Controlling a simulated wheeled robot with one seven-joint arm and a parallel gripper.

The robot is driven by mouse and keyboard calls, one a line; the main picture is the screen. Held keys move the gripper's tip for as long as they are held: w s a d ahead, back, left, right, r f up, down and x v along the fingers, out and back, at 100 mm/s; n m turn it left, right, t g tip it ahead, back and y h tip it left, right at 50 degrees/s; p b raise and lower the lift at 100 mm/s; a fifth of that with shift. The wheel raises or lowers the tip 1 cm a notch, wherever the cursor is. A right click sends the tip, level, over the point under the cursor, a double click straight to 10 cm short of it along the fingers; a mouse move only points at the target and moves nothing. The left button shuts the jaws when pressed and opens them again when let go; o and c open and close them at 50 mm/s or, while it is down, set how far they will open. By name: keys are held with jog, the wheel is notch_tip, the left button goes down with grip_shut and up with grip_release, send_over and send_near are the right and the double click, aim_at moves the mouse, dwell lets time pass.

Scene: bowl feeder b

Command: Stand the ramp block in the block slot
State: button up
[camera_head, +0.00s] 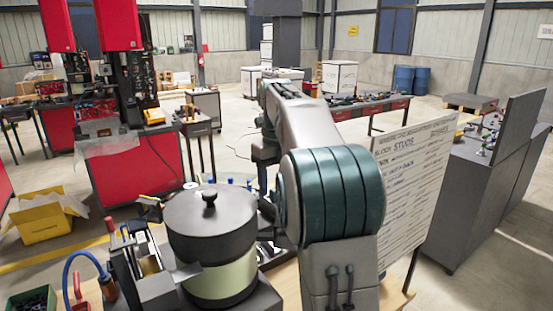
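My arm fills the middle of the head view and hides much of the bench behind it. My gripper is not visible. I cannot make out the ramp block or the block slot; either may be hidden behind my arm or too small to tell. The bowl feeder (212,228) stands on the bench left of my arm, with a dark lid, a black knob on top and a pale green band below. A metal track assembly (143,258) adjoins it on the left.
A green bin (32,302) of dark parts is at the lower left, near a blue hose (80,262). A white sign board (412,195) stands right of my arm. A grey cabinet (478,185) is further right. A yellow box (45,222) lies on the floor at left.

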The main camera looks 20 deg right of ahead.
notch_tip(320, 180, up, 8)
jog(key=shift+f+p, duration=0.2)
jog(key=shift+p, duration=0.25)
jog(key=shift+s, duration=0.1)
